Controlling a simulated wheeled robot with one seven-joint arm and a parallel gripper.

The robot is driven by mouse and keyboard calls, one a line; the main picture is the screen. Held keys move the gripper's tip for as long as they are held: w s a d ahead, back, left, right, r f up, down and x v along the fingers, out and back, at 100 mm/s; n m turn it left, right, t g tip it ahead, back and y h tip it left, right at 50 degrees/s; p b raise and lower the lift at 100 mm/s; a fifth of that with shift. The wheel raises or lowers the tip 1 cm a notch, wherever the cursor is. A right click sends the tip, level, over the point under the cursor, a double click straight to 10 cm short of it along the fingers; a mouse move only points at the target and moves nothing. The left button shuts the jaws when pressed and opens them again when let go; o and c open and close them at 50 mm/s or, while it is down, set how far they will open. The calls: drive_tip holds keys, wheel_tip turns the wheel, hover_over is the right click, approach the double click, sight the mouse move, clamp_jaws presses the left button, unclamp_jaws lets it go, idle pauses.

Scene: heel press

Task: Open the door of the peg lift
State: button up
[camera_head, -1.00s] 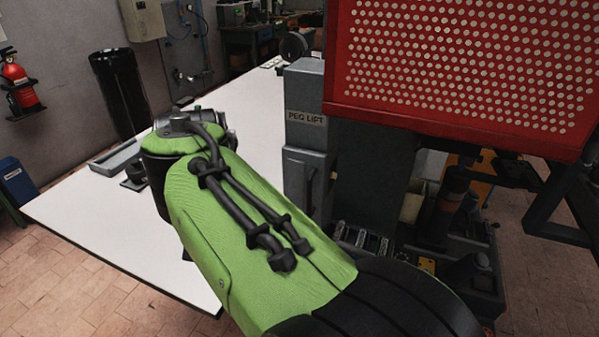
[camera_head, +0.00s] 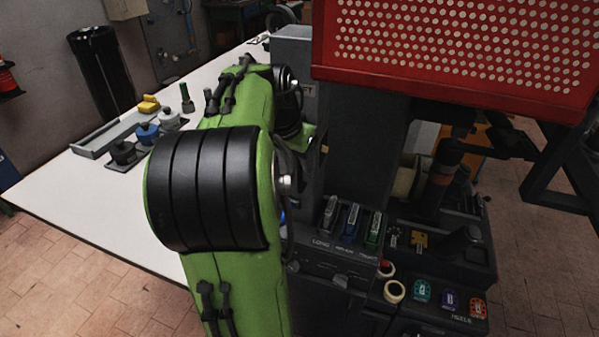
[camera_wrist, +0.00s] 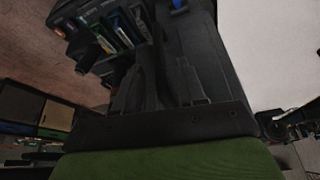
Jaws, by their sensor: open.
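The peg lift (camera_head: 292,47) is the grey column left of the red perforated guard in the head view. My green arm covers most of its front, so its label and door are largely hidden. I cannot tell from this view whether the door is ajar.
The red perforated guard (camera_head: 450,55) overhangs at the right. Levers (camera_head: 350,222) and buttons (camera_head: 395,290) sit on the press front. The white table (camera_head: 70,200) holds a grey tray (camera_head: 100,140) and several small coloured parts on the left. A black bin (camera_head: 100,70) stands behind.

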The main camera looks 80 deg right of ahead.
drive_tip(key=x, duration=0.2)
drive_tip(key=shift+d+f, duration=0.2)
drive_tip(key=shift+f, duration=0.1)
clamp_jaws()
